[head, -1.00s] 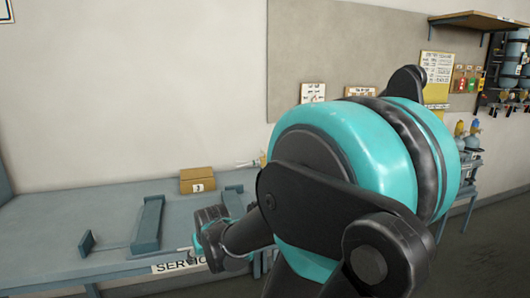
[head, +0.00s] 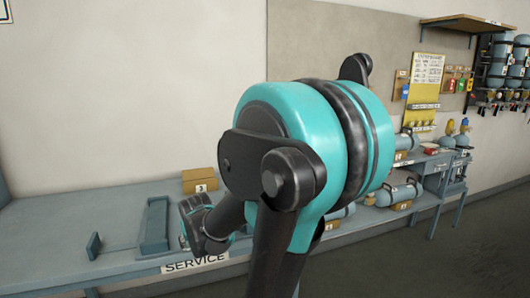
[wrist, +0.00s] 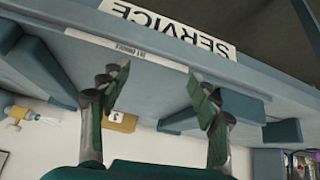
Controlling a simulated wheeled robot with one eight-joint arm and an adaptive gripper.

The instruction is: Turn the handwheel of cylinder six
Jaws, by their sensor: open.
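My gripper (wrist: 158,88) is open and empty in the wrist view, its two fingers apart in front of the service bench. In the head view the dark wrist end of my arm is low over the bench front, and the fingertips are hard to make out. Pale blue cylinders (head: 400,193) lie on the bench at the right, away from my gripper. Smaller upright cylinders (head: 461,140) with coloured tops stand farther right. No number six is readable on any cylinder, so I cannot tell which is cylinder six. My arm hides part of the bench.
The bench edge carries a SERVICE label (head: 195,263). A cardboard box (head: 200,181) marked 3 stands at the back, with a grey cradle (head: 155,225) left of it. A wooden shelf (head: 470,22) and a rack of blue cylinders (head: 498,62) are at the upper right. Floor at right is clear.

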